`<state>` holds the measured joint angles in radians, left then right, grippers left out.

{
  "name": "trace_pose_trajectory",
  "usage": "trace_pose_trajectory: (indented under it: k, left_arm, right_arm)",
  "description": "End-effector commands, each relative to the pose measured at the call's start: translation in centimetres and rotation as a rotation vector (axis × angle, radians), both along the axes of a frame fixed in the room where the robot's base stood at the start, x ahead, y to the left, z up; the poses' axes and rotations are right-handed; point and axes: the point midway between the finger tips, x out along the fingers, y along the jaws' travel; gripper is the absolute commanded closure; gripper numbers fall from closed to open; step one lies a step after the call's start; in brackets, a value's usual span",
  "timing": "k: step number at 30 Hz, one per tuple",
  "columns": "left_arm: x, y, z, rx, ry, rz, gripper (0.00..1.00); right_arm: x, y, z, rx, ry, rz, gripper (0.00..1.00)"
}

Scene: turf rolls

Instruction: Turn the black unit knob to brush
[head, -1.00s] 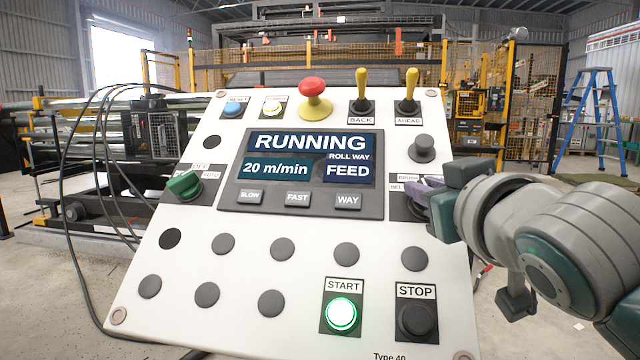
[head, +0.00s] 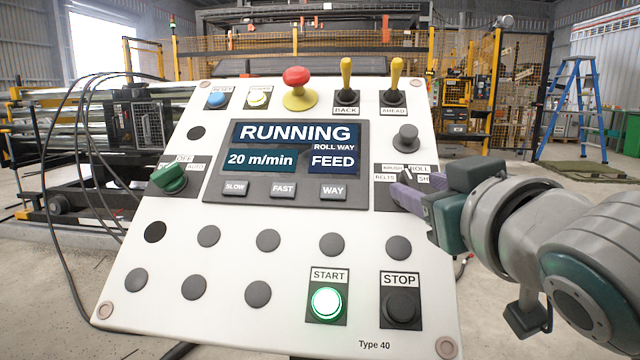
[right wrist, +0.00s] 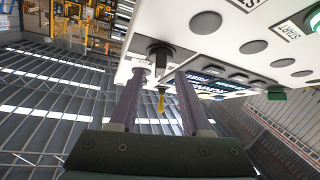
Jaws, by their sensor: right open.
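The black unit knob (head: 406,177) is on the right side of the white control panel, among labels that read BRUSH, ROLL, BELTS and a partly covered one starting SH. My right gripper (head: 408,193) is open, its purple fingers at the knob's lower side and covering part of it. Which label the knob points to I cannot tell. In the right wrist view a black knob (right wrist: 160,52) shows just beyond and between the two fingertips (right wrist: 160,76), with nothing gripped. My left gripper is not in view.
The black STOP button (head: 400,307) and lit green START button (head: 326,303) are below. The screen (head: 290,150) reads RUNNING. A green selector (head: 169,178) is at left.

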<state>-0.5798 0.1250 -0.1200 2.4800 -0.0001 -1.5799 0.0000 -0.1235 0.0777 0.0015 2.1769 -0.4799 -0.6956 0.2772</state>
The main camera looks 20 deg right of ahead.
Motion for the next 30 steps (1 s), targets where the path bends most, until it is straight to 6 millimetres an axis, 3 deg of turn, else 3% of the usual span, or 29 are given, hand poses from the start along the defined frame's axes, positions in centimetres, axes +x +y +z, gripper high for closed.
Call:
trace_pose_trajectory:
  k: [6,11,30]
  left_arm:
    - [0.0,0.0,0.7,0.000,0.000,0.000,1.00]
    - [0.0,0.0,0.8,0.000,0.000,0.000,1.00]
    - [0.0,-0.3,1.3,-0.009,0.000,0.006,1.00]
  right_arm:
    - [-4.0,1.2,0.5,0.004,0.005,-0.003,0.53]
    - [-5.5,1.7,0.6,0.003,0.004,0.000,0.53]
    - [-6.0,1.9,1.0,0.005,0.011,-0.001,0.53]
